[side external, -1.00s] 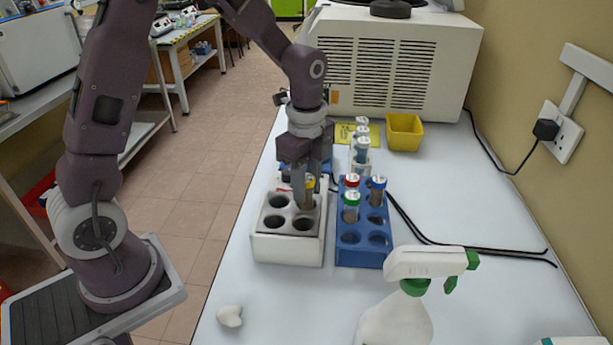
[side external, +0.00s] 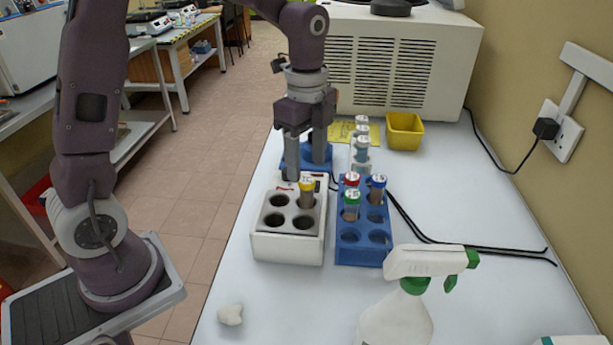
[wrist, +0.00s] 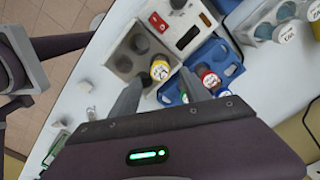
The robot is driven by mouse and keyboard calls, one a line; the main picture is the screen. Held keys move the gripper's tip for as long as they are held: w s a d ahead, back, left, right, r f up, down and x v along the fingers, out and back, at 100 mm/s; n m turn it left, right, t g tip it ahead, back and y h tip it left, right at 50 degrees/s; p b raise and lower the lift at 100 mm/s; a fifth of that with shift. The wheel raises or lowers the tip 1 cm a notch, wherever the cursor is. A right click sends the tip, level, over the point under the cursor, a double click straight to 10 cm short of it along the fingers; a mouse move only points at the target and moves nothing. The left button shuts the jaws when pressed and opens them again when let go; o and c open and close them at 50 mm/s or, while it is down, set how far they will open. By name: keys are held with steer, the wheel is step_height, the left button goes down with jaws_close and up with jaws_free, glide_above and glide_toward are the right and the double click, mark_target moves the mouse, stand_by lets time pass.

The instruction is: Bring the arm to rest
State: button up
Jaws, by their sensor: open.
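My gripper (side external: 305,165) is open and empty, raised above the back of the white block (side external: 287,247). Its two fingers (wrist: 163,95) show apart in the wrist view. A yellow-capped tube (side external: 306,192) stands upright in the back right hole of the white block. It also shows in the wrist view (wrist: 160,71). The block's other visible holes look empty. The fingers appear clear of the tube.
A blue rack (side external: 358,256) with several capped tubes stands right of the block. A clear holder of tubes (side external: 362,150) and a yellow bin (side external: 404,131) are behind. A spray bottle (side external: 400,320) and a white lump (side external: 230,315) are in front.

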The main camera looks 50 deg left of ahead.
steer(key=s+d+r+n+t, duration=0.1)
steer(key=s+r+n+t, duration=0.2)
steer(key=s+r+n, duration=0.6)
steer(key=s+d+n+t, duration=0.1)
steer(key=s+n+t, duration=0.1)
steer(key=s+n, duration=0.4)
steer(key=s, duration=0.5)
steer(key=shift+s+n+t, duration=0.3)
steer(key=shift+s+n, duration=0.05)
steer(key=shift+n, duration=0.05)
